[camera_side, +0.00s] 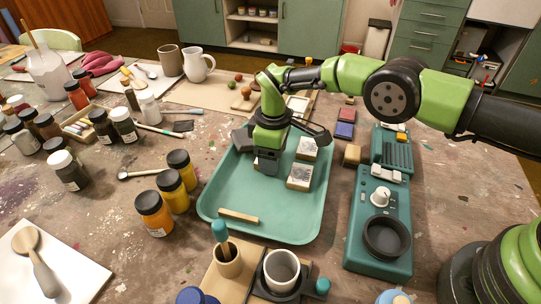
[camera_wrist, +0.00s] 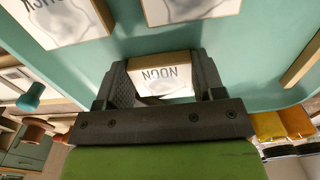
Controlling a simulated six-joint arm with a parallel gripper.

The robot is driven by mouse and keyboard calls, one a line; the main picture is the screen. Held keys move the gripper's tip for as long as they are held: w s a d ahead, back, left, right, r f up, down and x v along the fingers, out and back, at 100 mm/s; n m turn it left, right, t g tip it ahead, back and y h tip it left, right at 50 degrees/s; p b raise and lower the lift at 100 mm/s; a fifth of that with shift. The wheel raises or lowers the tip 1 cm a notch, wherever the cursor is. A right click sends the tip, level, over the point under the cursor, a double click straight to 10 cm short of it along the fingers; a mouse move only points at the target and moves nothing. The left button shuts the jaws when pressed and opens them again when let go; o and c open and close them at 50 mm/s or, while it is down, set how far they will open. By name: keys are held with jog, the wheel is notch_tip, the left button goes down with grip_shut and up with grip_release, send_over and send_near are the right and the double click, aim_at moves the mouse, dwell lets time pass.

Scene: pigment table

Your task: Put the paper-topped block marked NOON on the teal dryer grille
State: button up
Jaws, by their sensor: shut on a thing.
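The NOON block (camera_wrist: 165,84) has a pale paper top with dark lettering and a wooden edge. In the wrist view it sits between the two fingers of my gripper (camera_wrist: 160,85), which is shut on it. In the side view my gripper (camera_side: 267,163) points down over the teal tray (camera_side: 240,195), and the block is mostly hidden by the fingers. I cannot tell whether it touches the tray floor. The teal dryer grille (camera_side: 397,157), with dark slots, lies to the right, beyond the tray's right edge.
Two other paper-topped blocks (camera_side: 300,177) (camera_side: 307,148) are in the tray close to the right of my gripper. A wooden stick (camera_side: 239,216) lies at the tray's front. A teal device with a knob (camera_side: 380,197) and dark bowl (camera_side: 386,237) stands in front of the grille.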

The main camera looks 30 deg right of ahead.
notch_tip(320, 180, up, 9)
send_near(402, 156)
jog(key=shift+w+a+f, duration=0.2)
jog(key=shift+w+f, duration=0.1)
jog(key=shift+w, duration=0.05)
jog(key=shift+s+d+f, duration=0.15)
jog(key=shift+s+f, duration=0.05)
jog(key=shift+s, duration=0.2)
jog(key=shift+f, duration=1.8)
jog(key=shift+f, duration=1.1)
